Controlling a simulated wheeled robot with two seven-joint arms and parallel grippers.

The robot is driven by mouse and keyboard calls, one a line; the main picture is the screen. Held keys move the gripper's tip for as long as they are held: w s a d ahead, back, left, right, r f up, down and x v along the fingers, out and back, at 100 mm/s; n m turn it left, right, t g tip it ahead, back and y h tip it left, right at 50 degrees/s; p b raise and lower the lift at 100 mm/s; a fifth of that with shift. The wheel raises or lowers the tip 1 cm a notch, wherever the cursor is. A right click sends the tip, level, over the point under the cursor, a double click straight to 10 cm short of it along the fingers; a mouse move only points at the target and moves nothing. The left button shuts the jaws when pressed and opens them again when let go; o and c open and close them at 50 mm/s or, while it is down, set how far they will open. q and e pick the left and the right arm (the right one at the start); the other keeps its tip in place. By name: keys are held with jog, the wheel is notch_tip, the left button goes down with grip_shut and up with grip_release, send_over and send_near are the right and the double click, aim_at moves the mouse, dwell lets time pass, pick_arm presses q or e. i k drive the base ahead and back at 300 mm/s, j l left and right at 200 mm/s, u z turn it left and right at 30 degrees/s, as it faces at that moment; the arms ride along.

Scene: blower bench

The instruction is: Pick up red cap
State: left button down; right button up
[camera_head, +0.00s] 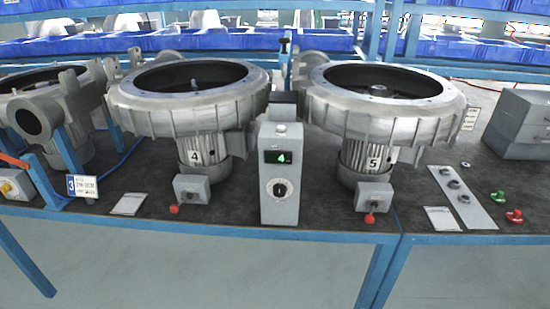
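A small red cap-like piece (514,216) lies on the dark bench top (420,200) at the far right, near the front edge. A similar green piece (497,197) lies just behind it and to its left, apart from it. Two other small red round parts show at the fronts of the switch boxes: one red knob (174,209) under blower 4 and one red knob (370,218) under blower 5. Neither of my grippers shows in the head view.
Blower 4 (195,122) and blower 5 (375,125) stand on the bench, with a grey control box (280,185) reading 4 between them. A grey panel with round parts (462,198) lies left of the red piece. Grey boxes (520,125) stand behind it.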

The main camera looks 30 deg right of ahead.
aim_at(514, 217)
jog(key=z, duration=2.1)
